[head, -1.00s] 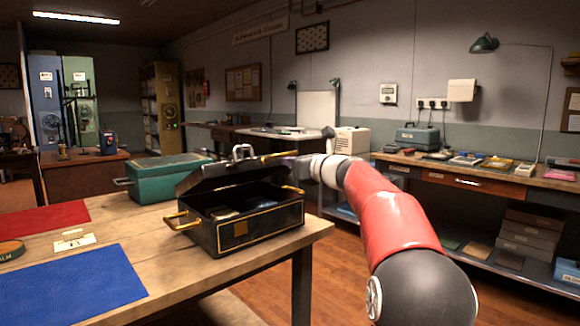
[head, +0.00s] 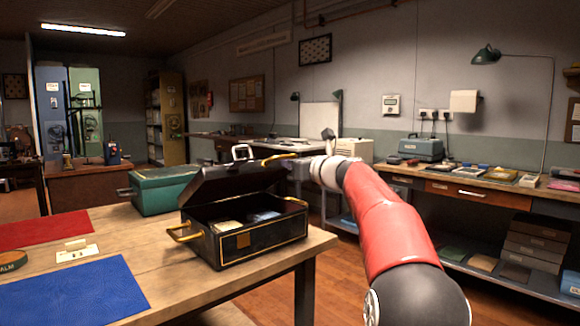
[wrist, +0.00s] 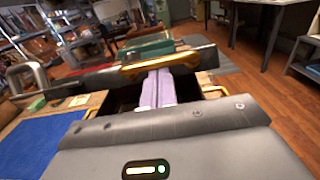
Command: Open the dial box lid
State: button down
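The dial box (head: 255,244) is black with gold trim and stands on the wooden table in the head view. Its lid (head: 225,181) is raised and tilted back, and papers or small packets show inside. A gold handle (head: 279,158) sits at the lid's edge; it shows in the wrist view too (wrist: 160,65). My gripper (wrist: 158,75) has its pale fingers side by side, with no clear gap, at the lid's handle. The handle hides the fingertips, so I cannot tell whether they touch it. In the head view my gripper is at the lid's right end.
A green box (head: 160,190) stands behind the dial box at left. A red mat (head: 40,228), a blue mat (head: 75,288) and a small card (head: 77,253) lie on the table (head: 150,240). A workbench (head: 500,187) runs along the right wall.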

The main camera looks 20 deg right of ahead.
jog(key=shift+w+a+r, duration=0.15)
jog(key=shift+w+r, duration=0.2)
jog(key=shift+r, duration=0.25)
jog(key=shift+w+a+r, duration=0.1)
jog(key=shift+w+r, duration=0.2)
jog(key=shift+r, duration=0.25)
jog(key=shift+f, duration=0.1)
jog(key=shift+b+v, duration=0.7)
jog(key=shift+v, duration=0.5)
jog(key=b+v, duration=0.3)
jog(key=v, duration=0.5)
jog(key=shift+s, duration=0.25)
